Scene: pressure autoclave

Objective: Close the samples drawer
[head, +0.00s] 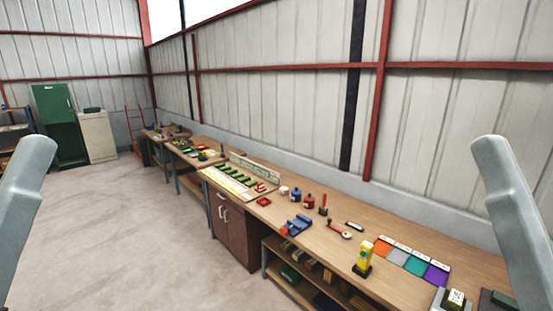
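No drawer that I can identify as the samples drawer stands out in the head view. A brown cabinet (236,232) under the long wooden bench has pale handles on its front, and its fronts look flush. I cannot tell whether any of them is the samples drawer. No label is readable at this distance. Grey links of my arms rise at the left and right edges of the view. Neither gripper's fingers show.
The wooden bench (322,243) runs along the wall, carrying a blue vise (297,226), a yellow device (364,260) and coloured squares, including a purple one (436,274). A green cabinet (58,120) stands far left. The concrete floor (130,240) at left is clear.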

